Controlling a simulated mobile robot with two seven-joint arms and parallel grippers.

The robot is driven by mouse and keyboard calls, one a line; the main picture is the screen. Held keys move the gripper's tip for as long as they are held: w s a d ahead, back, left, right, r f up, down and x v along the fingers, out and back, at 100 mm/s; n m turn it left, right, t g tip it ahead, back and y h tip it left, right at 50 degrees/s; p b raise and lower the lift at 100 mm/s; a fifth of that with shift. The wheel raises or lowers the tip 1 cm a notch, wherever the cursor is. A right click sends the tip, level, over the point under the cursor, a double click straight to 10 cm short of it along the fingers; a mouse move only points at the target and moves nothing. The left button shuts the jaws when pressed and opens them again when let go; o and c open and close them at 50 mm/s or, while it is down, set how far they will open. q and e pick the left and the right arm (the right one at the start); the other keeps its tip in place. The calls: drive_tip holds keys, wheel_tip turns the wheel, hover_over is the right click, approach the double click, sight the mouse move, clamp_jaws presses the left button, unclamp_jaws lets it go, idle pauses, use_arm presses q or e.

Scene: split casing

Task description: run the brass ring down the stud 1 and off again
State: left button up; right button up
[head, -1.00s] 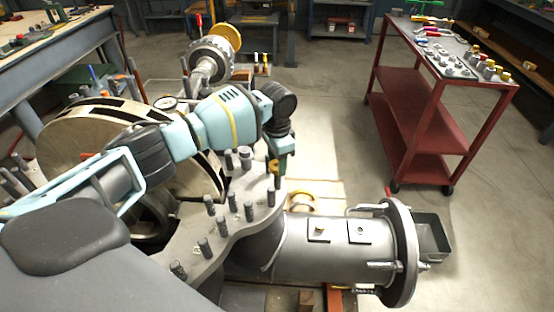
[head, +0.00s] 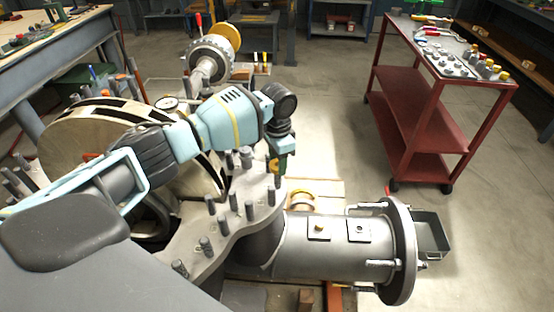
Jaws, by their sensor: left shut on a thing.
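My left gripper (head: 280,165) points down at the right end of the casing flange (head: 235,222), just above and beside a dark upright stud (head: 271,197). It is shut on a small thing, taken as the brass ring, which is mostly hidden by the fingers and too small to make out. Whether it is around the stud or clear above it, I cannot tell. Several similar studs stand along the flange, such as one in its middle (head: 233,200); no label shows which is stud 1. My right gripper is not in view.
A grey pipe (head: 300,248) with a round end flange runs right from the casing. A bladed rotor (head: 95,140) stands left. A red cart (head: 412,127) with small parts is at the right; the floor between is clear.

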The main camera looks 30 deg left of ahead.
use_arm(q)
drive_tip(key=shift+f, duration=0.5)
idle(0.9)
drive_tip(key=shift+r+m, duration=0.1)
drive_tip(key=shift+m, duration=0.9)
drive_tip(key=m, duration=0.4)
drive_tip(key=shift+p, duration=0.4)
drive_tip(key=m, duration=0.4)
drive_tip(key=shift+w+m, duration=0.1)
drive_tip(key=shift+m, duration=0.3)
drive_tip(key=m, duration=0.3)
